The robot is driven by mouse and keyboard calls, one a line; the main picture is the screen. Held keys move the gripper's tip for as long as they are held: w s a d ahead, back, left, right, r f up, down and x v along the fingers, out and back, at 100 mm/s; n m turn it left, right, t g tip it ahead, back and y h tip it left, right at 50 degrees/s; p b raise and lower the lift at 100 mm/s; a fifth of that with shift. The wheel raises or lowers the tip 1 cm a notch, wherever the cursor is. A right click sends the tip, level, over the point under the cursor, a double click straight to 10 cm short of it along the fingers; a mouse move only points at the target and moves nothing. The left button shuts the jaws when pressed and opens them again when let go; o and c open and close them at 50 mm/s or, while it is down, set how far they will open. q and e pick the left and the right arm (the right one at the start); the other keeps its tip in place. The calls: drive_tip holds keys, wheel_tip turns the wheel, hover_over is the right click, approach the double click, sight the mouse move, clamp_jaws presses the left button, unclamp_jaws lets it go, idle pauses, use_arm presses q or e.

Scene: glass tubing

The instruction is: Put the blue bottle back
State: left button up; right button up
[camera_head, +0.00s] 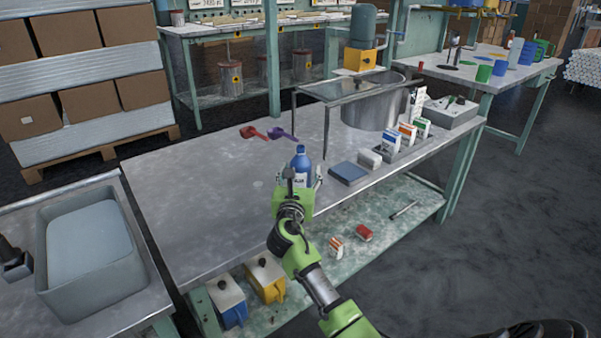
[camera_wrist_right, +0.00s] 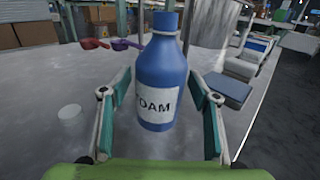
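The blue bottle (camera_head: 301,167) stands upright near the front edge of the middle table, with a blue cap and a white label reading "OAM" in the wrist view (camera_wrist_right: 161,85). My right gripper (camera_head: 298,180) is at the bottle from the near side. In the right wrist view its two fingers (camera_wrist_right: 161,100) are spread, one on each side of the bottle, with narrow gaps showing at both sides. The bottle's base appears to rest on the table, though contact is hard to judge. My left gripper is not in view.
A pale round spot (camera_wrist_right: 68,112) lies on the table left of the bottle. Red (camera_head: 252,132) and purple (camera_head: 281,133) scoops lie behind. A blue-grey block (camera_head: 349,173), small boxes (camera_head: 391,142) and a large metal vat (camera_head: 375,110) stand to the right. The table's left part is clear.

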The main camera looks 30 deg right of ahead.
sight(299, 176)
drive_tip(key=shift+r, duration=0.15)
drive_tip(key=p+v, duration=0.1)
drive_tip(key=v, duration=0.5)
drive_tip(key=shift+p, duration=0.3)
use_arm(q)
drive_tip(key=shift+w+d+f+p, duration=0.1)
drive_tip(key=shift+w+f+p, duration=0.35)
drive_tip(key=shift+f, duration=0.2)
use_arm(e)
drive_tip(key=v, duration=0.6)
